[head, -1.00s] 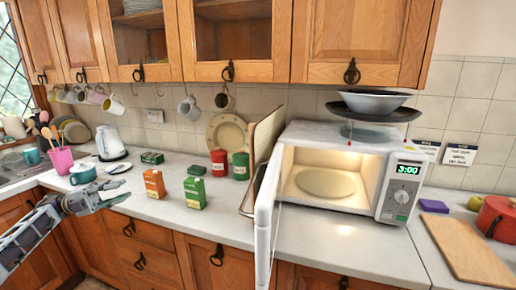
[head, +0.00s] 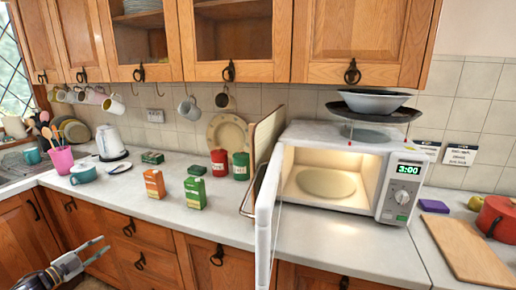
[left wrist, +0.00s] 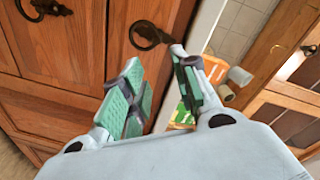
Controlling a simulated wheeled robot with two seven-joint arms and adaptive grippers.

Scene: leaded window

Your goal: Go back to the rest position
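My left gripper (head: 104,246) is low at the left of the head view, in front of the lower cabinets (head: 128,262) and below the counter edge. In the left wrist view its two green-padded fingers (left wrist: 160,72) stand apart with nothing between them. Cabinet doors with dark ring handles (left wrist: 150,35) fill much of that view behind the fingers. My right gripper is not in view.
The counter (head: 225,222) carries a teal mug (head: 83,174), an orange box (head: 154,184), a green box (head: 195,193) and a kettle (head: 110,142). The lit microwave (head: 400,190) has its door (head: 265,225) swung open. The space in front of the cabinets looks clear.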

